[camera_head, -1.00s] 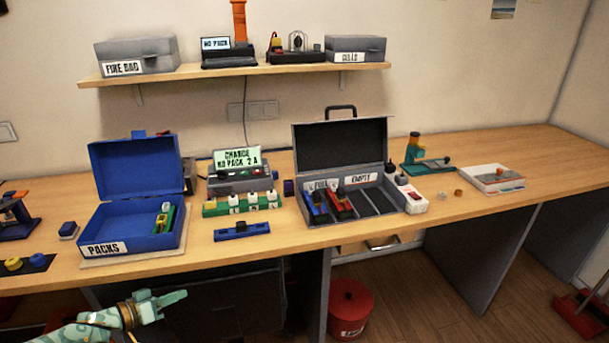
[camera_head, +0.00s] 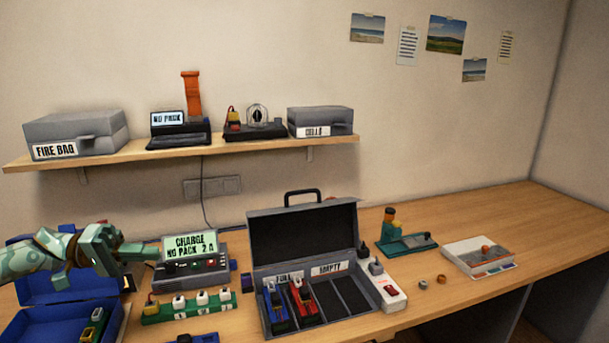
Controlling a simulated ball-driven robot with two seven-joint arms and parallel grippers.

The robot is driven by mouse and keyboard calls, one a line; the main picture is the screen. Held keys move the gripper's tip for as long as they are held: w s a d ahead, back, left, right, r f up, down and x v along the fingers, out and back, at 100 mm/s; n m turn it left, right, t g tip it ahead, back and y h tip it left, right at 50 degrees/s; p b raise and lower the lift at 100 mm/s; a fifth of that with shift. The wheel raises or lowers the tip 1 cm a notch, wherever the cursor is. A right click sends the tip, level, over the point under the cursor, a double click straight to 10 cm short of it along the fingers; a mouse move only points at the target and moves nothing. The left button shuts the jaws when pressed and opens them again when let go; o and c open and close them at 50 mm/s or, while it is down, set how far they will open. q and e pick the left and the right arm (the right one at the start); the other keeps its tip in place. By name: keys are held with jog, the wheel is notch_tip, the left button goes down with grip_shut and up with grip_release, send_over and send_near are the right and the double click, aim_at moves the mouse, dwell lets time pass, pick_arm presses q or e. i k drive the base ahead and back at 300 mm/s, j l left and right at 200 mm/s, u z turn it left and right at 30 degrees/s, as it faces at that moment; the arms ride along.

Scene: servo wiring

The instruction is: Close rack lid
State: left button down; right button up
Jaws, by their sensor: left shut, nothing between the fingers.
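The rack is a grey case (camera_head: 264,311) right of the middle of the bench, with its dark-lined lid (camera_head: 303,234) standing open and upright at the back. Its labels read FULL and EMPTY. A blue pack (camera_head: 277,307) and a red pack (camera_head: 301,301) sit in the FULL side; the EMPTY slots look bare. My left gripper (camera_head: 147,253) is shut and empty, raised in front of the blue box, its tips beside the charger, well left of the lid. My right gripper is not in view.
The charger (camera_head: 190,270) and a green strip with white plugs (camera_head: 187,307) stand between gripper and rack. An open blue box (camera_head: 62,320) is at lower left. A white block (camera_head: 386,290) stands against the rack's right side. A shelf (camera_head: 180,151) hangs above.

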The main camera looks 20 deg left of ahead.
aim_at(287, 233)
jog(key=i, duration=1.35)
